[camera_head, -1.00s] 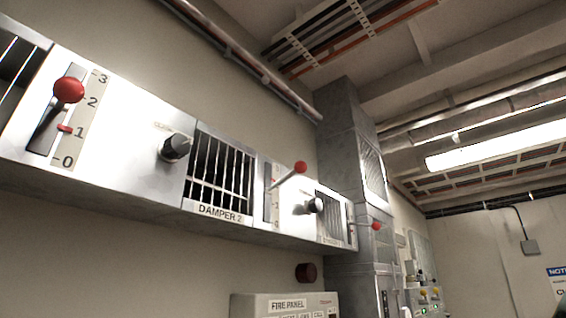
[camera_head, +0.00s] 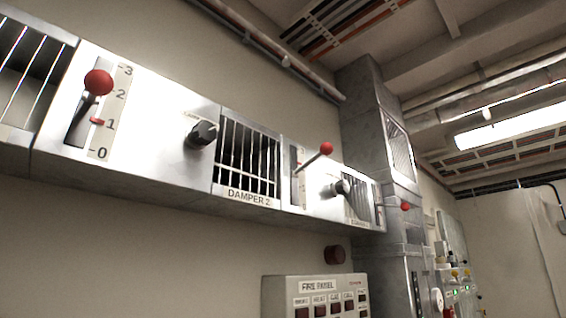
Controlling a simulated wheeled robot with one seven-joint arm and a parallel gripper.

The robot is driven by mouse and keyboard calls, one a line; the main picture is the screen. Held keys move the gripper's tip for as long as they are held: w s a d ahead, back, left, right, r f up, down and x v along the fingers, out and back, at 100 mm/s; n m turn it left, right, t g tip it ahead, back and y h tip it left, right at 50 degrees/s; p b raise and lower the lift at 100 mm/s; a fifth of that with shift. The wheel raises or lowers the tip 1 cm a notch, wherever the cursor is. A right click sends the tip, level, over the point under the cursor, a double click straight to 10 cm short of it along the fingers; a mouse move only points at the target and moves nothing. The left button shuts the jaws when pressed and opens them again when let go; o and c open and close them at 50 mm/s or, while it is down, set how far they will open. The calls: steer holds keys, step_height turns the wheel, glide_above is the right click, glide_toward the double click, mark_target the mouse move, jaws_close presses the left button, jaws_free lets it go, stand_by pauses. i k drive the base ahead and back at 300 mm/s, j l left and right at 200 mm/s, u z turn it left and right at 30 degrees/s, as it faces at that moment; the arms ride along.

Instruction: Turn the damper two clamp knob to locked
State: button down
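A black clamp knob (camera_head: 203,135) with a light pointer mark sits on the white panel just left of the grille labelled DAMPER 2 (camera_head: 248,197). Small lettering above the knob is too small to read in full. Left of it, a red-balled lever (camera_head: 98,82) stands in a slot beside a 0 to 3 scale, its ball near 2. A small red marker (camera_head: 97,122) sits by 1. My gripper is not in view, and nothing touches the knob.
Further right along the duct are another red-balled lever (camera_head: 326,148), a second black knob (camera_head: 340,187) and another grille. Below stand a fire panel (camera_head: 316,286) and a dark red round fitting (camera_head: 334,254). A pipe (camera_head: 275,50) runs above. Space before the panel looks clear.

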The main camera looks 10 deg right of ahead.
mark_target(203, 133)
steer(key=u, duration=0.75)
